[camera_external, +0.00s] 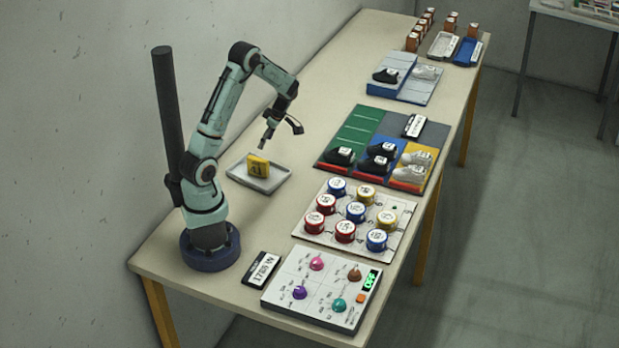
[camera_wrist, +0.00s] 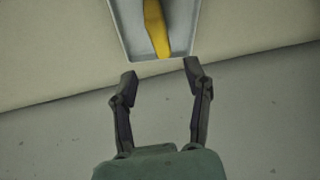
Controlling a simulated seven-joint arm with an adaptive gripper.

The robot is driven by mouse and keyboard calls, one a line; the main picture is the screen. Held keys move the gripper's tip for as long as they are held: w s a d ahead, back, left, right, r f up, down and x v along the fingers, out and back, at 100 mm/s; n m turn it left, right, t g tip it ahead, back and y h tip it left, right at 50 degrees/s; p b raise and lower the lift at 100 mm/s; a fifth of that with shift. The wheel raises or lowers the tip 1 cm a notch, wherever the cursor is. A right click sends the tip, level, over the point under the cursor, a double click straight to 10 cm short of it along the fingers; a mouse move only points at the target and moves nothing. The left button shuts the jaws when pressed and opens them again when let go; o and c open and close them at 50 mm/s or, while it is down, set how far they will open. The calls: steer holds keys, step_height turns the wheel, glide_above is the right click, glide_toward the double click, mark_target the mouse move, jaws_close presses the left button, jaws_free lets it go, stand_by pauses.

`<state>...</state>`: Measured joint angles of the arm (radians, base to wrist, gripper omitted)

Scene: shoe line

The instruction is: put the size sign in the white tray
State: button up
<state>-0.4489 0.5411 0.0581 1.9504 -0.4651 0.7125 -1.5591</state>
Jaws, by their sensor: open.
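The yellow size sign (camera_external: 258,166) with dark markings rests in the white tray (camera_external: 240,178), beside my arm on the table. In the wrist view the yellow sign (camera_wrist: 155,30) lies inside the tray (camera_wrist: 127,40), beyond my fingertips. My gripper (camera_external: 268,136) is above the tray, apart from the sign. In the wrist view my gripper (camera_wrist: 160,72) is open, with nothing between its fingers.
A panel with coloured knobs (camera_external: 325,290), a board of round tins (camera_external: 353,215) and a coloured shoe board (camera_external: 380,148) stand along the right side. A label plate (camera_external: 262,269) lies near my base. The table between tray and boards is clear.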

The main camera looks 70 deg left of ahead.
steer(key=shift+v, duration=1.6)
steer(key=shift+d, duration=0.1)
steer(key=s+d+r+m+t, duration=0.1)
steer(key=d+r+m, duration=0.4)
steer(key=d+m, duration=0.25)
steer(key=s+d+r+m+t+h, duration=0.2)
steer(key=s+d+r+m, duration=0.2)
steer(key=s+d+m, duration=0.8)
steer(key=d+m, duration=0.2)
steer(key=m, duration=0.4)
steer(key=shift+s+d, duration=0.15)
steer(key=shift+s, duration=0.05)
